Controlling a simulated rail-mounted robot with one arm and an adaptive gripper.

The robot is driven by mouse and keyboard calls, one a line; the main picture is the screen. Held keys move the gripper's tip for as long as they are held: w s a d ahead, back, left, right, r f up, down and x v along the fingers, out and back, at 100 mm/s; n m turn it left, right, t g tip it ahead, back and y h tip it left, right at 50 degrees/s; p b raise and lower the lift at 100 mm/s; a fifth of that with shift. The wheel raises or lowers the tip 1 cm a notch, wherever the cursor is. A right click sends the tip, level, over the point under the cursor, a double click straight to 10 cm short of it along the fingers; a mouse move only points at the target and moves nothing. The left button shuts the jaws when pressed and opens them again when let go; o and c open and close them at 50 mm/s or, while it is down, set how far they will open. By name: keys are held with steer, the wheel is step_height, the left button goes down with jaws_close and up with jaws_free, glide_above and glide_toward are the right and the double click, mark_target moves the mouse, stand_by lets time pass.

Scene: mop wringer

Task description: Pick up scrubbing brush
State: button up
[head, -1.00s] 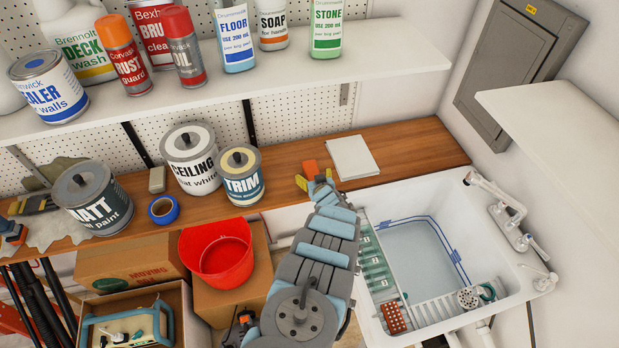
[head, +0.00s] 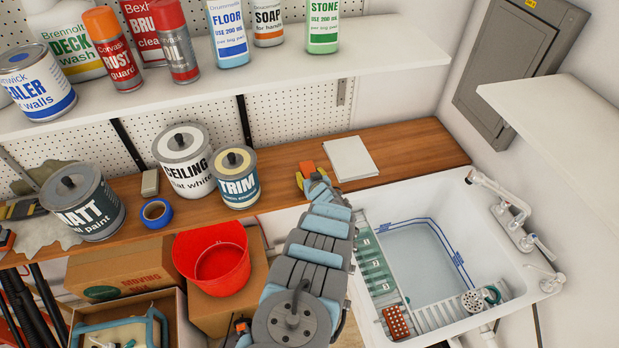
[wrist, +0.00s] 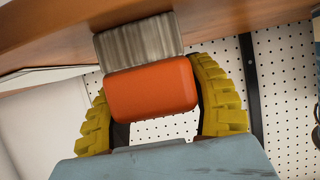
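The scrubbing brush is an orange block (wrist: 152,87) with grey bristles (wrist: 138,42) in the wrist view. In the head view its orange body (head: 307,167) shows at the wooden counter, left of a white pad. My gripper (head: 310,177) reaches over the counter from the front. In the wrist view the yellow fingers of my gripper (wrist: 150,92) stand on both sides of the orange block, tips leaning in against it. The bristles are on the far side of the block, toward the counter. I cannot tell whether the brush rests on the counter.
The wooden counter (head: 400,148) holds the white pad (head: 350,158), paint tins (head: 237,178) and blue tape (head: 157,212). A shelf of bottles (head: 330,78) hangs above. A white sink (head: 480,240) is at right, a red bucket (head: 213,258) below left.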

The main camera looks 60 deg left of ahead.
steer(key=shift+r, duration=0.1)
steer(key=shift+c, duration=0.2)
steer(key=shift+r, duration=1.4)
step_height(320, 180, up, 4)
steer(key=shift+r, duration=0.1)
step_height(320, 180, up, 5)
steer(key=p, duration=0.2)
step_height(320, 180, up, 6)
steer(key=p, duration=0.1)
glide_above(308, 166)
steer(key=d, duration=0.3)
steer(key=shift+s+a, duration=0.15)
steer(key=shift+s, duration=0.25)
